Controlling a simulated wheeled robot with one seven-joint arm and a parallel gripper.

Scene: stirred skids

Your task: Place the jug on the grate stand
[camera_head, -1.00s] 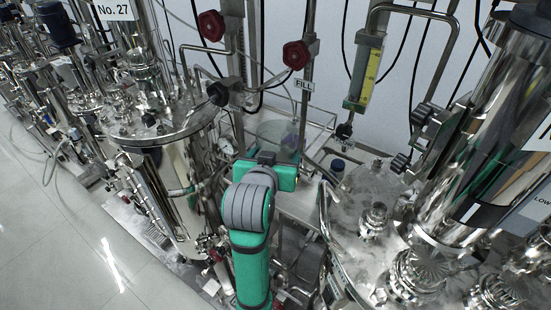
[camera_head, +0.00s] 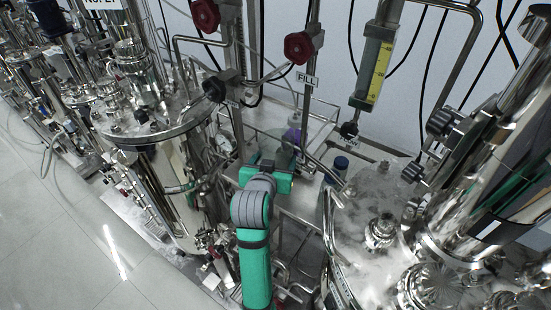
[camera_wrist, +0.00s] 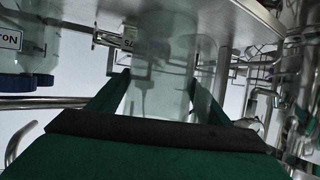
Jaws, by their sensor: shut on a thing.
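The jug (camera_wrist: 160,75) is a clear, see-through vessel between the two green fingers of my gripper (camera_wrist: 157,95) in the wrist view. My gripper is shut on it. In the head view my green gripper (camera_head: 268,178) is seen from behind and above, between the two big steel vessels. It hides most of the jug, and only a faint clear part (camera_head: 287,154) shows past it. I cannot make out the grate stand for certain; a metal frame with a flat top (camera_head: 318,122) stands behind my gripper by the wall.
A steel tank (camera_head: 178,175) stands close on the left and a domed steel vessel (camera_head: 365,205) close on the right. Red valve knobs (camera_head: 298,47) and pipes hang above. Open floor lies left.

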